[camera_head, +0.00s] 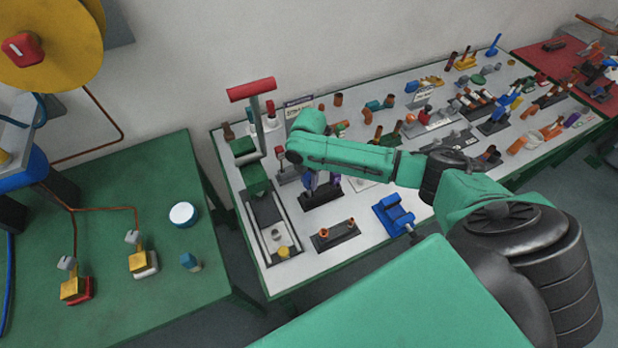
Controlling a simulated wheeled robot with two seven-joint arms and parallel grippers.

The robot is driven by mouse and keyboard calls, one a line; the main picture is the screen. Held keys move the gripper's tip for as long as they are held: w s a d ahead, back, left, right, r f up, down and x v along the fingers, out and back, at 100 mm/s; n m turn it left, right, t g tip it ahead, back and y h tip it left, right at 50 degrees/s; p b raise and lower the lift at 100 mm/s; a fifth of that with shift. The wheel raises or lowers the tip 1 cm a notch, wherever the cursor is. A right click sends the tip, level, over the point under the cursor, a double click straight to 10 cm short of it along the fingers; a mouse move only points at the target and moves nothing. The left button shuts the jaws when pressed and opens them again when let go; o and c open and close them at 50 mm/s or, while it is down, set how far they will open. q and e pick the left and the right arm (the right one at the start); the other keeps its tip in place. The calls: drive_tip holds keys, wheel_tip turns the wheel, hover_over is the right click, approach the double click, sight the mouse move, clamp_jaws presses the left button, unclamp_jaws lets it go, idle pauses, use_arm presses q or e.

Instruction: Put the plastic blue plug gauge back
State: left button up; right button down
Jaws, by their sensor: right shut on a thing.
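My right arm reaches in from the lower right, and its wrist is over the left part of the white-topped table. My right gripper (322,178) points down below the wrist, just above a black stand (321,196). It is shut on a small blue-purple piece (309,181), which looks like the blue plug gauge. The wrist partly hides the gripper and the piece. I cannot tell whether the piece touches the stand. My left gripper is not in view.
A black stand with two copper-coloured pieces (335,235) is in front. A blue device (393,213) is to the right, and a red-handled press (252,90) to the left. Several tools crowd the white-topped table (365,253). A green table (110,210) is at the left.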

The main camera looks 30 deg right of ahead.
drive_tip(key=shift+f+b, duration=1)
drive_tip(key=shift+f, duration=0.7)
drive_tip(key=shift+c, duration=2.4)
unclamp_jaws()
